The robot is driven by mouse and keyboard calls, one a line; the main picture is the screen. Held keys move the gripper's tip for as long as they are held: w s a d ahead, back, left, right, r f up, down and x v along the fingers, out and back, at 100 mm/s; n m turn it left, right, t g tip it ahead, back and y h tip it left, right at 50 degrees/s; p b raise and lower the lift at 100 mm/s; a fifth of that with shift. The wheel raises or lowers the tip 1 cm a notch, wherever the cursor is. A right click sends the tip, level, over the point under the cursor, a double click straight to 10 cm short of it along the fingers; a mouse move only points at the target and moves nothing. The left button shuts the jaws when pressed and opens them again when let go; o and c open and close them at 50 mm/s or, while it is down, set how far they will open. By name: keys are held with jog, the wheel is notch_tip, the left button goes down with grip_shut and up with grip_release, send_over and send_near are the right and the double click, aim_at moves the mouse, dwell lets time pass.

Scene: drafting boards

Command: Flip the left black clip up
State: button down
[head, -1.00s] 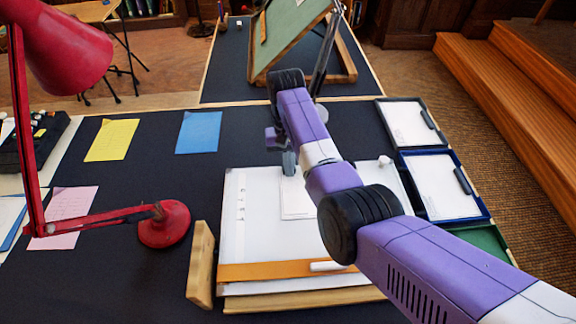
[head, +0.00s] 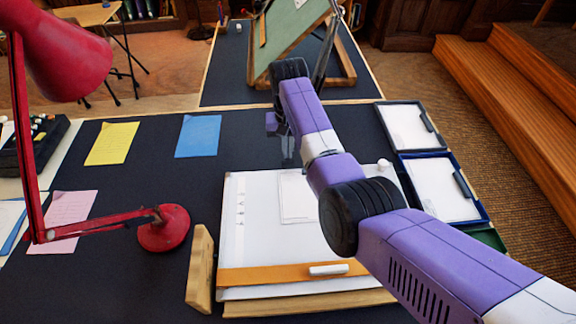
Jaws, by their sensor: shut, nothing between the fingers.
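I cannot make out a left black clip on the white drafting board (head: 255,235); the board's right part is hidden behind my arm. A small white sheet (head: 294,205) lies on the board near its top edge. The fingertips look small and dark against the black table, so contact with anything cannot be told.
A red lamp (head: 164,229) and a wooden block (head: 200,270) stand left of the board. A white eraser (head: 328,269) lies on its orange ledge (head: 265,273). Trays with paper (head: 441,193) line the right edge. Yellow (head: 112,143) and blue (head: 198,135) sheets lie at back left.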

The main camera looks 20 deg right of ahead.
jog(key=shift+s+a+r+p, duration=0.2)
jog(key=shift+s+p, duration=0.25)
jog(key=shift+p, duration=0.15)
jog(key=shift+s+a+r+p, duration=0.2)
jog(key=shift+s+p, duration=0.2)
jog(key=shift+p, duration=0.2)
jog(key=r+p, duration=0.1)
jog(key=p, duration=0.1)
jog(key=r+p, duration=0.2)
jog(key=p, duration=0.1)
jog(key=shift+s+r, duration=0.3)
jog(key=shift+s, duration=0.05)
